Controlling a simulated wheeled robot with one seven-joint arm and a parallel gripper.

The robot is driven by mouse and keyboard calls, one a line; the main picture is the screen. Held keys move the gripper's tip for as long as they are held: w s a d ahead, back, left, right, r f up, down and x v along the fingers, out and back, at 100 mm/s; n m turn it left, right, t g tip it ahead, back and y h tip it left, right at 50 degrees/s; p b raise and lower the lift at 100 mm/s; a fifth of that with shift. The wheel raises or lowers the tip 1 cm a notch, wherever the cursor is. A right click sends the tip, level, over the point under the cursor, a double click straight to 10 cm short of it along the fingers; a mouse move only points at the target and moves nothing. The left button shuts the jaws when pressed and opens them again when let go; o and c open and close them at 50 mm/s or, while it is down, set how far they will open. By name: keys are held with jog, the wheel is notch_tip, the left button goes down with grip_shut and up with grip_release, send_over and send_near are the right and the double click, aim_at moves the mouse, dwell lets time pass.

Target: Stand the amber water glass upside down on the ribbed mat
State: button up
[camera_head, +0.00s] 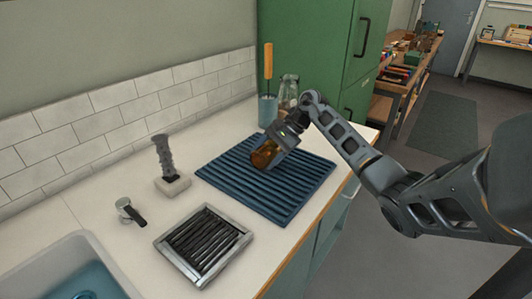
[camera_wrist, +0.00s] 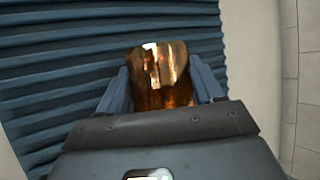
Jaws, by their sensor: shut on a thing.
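The amber water glass (camera_head: 264,155) is at the ribbed mat in the head view, tilted, with my gripper (camera_head: 280,145) around it. In the wrist view the amber glass (camera_wrist: 162,75) sits between the two fingers of my gripper (camera_wrist: 163,92), which is shut on it. The blue ribbed mat (camera_head: 225,175) lies flat on the counter and fills the left of the wrist view (camera_wrist: 60,60). I cannot tell whether the glass touches the mat. Its end nearest the palm is hidden by the gripper.
A dark slatted tray (camera_head: 245,236) sits in front of the mat. A blue cup with a wooden-handled tool (camera_head: 267,108) and a clear glass vessel (camera_head: 289,88) stand behind.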

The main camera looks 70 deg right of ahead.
jog(key=shift+f+b, duration=0.3)
dwell(0.6)
jog(key=o, duration=1.2)
jog(key=shift+o, duration=1)
jog(key=shift+f, duration=0.1)
jog(key=shift+s+f, duration=0.1)
jog(key=shift+f, duration=0.05)
jog(key=shift+a, duration=0.1)
